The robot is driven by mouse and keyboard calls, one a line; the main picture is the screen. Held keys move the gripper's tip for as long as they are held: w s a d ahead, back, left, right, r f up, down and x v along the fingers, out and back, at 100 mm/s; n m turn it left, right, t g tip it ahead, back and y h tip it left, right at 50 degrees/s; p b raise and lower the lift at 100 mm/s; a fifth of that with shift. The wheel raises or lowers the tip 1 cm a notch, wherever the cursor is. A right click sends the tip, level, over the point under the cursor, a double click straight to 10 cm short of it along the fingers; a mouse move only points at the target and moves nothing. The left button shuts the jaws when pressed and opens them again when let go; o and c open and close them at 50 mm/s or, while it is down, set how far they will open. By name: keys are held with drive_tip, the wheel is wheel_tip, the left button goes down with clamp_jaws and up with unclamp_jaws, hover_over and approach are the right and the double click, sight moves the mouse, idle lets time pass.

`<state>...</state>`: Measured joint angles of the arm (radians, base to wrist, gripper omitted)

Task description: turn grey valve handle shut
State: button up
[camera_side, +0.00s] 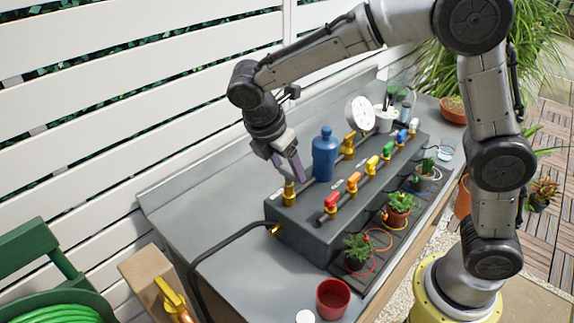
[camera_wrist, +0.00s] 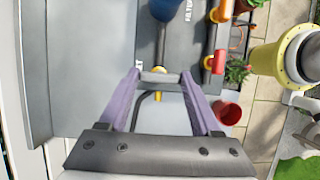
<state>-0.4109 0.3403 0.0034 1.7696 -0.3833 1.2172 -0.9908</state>
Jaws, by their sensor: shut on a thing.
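My gripper (camera_side: 291,172) has purple fingers and points down over the brass inlet valve (camera_side: 289,192) at the near-left end of the dark manifold box. In the wrist view, the grey valve handle (camera_wrist: 160,77) lies crosswise between the two fingertips, which are shut on its ends. Brass shows just beside the handle. In the side view the fingers hide the handle, and I cannot tell its exact angle to the pipe there.
A blue filter bottle (camera_side: 325,153) stands on the manifold (camera_side: 300,222) right behind the valve. A row of red, orange, yellow, green, blue and white handles runs along it. A white gauge (camera_side: 360,113), potted plants (camera_side: 398,208) and a red cup (camera_side: 333,298) are nearby. The bench left is clear.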

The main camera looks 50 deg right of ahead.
drive_tip(key=shift+m, duration=0.3)
drive_tip(key=m+g, duration=0.1)
drive_tip(key=m, duration=0.2)
drive_tip(key=shift+w+g, duration=0.15)
drive_tip(key=shift+g, duration=0.15)
drive_tip(key=m+g+y, duration=0.1)
drive_tip(key=m, duration=0.4)
drive_tip(key=shift+w+d, duration=0.1)
drive_tip(key=m, duration=0.2)
drive_tip(key=m+g+y, duration=0.1)
drive_tip(key=m, duration=0.1)
drive_tip(key=shift+d+m+y, duration=0.1)
drive_tip(key=shift+m+y, duration=0.2)
drive_tip(key=shift+w+d+r+m+g+y, duration=0.15)
drive_tip(key=shift+m+y, duration=0.3)
drive_tip(key=shift+m, duration=0.7)
drive_tip(key=shift+s+a+f+m+g+y, duration=0.1)
drive_tip(key=shift+m+g+y, duration=0.25)
drive_tip(key=shift+m, duration=0.8)
drive_tip(key=o, duration=1.4)
